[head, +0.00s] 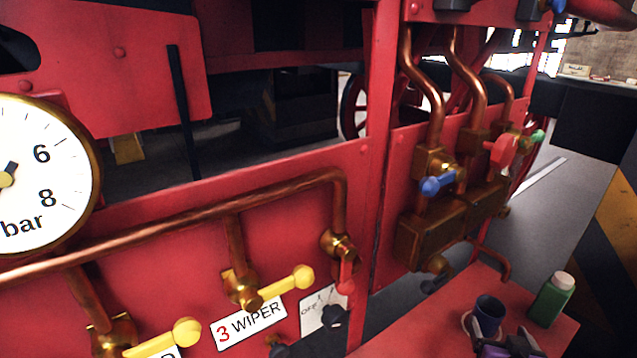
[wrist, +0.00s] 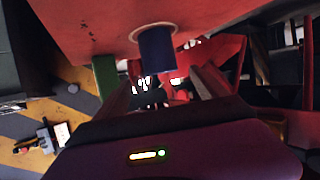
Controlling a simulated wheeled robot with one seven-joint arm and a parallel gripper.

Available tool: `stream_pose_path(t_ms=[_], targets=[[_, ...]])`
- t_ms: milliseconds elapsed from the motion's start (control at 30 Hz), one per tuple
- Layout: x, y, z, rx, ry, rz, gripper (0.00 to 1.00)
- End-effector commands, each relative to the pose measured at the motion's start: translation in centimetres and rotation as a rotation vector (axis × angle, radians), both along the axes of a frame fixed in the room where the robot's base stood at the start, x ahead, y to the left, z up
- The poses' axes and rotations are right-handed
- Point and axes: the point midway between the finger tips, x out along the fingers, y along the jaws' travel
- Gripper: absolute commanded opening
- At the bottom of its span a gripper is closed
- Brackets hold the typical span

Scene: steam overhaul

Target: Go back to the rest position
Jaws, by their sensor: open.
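My gripper (head: 504,343) shows at the bottom right of the head view, at the front of the red shelf, just below a dark blue mug (head: 489,309). In the wrist view my gripper (wrist: 165,84) has its two fingers spread apart with nothing held between them. The mug (wrist: 157,50) appears upside down there, beyond the fingertips and roughly in line with the gap. The exact distance from fingers to mug is hard to judge.
A green bottle (head: 552,300) with a pale cap stands right of the mug on the red shelf (head: 410,341). Copper pipes and valves with yellow handles (head: 290,281), a blue handle (head: 438,185) and a pressure gauge (head: 45,175) project from the red panel.

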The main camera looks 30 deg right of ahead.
Motion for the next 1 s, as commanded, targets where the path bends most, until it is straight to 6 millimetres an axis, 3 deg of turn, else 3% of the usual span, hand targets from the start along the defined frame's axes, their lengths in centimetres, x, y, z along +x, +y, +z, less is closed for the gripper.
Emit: stream_pose_path(t_ms=[133, 233, 333, 467, 667, 800, 1000], targets=[[0.3, -0.1, 0.7, -0.028, -0.015, 0.008, 0.82], [1.0, -0.2, 3.0, -0.089, -0.066, 0.027, 0.82], [1.0, 1.6, 5.0, -0.157, -0.122, 0.069, 0.82], [0.9, 6.0, 6.1, -0.21, -0.172, 0.156, 0.82], [-0.6, 14.4, 6.8, -0.238, -0.225, 0.315, 0.82], [-3.0, 20.8, 7.4, -0.23, -0.255, 0.441, 0.82], [-7.6, 28.1, 8.1, -0.18, -0.261, 0.614, 0.82]])
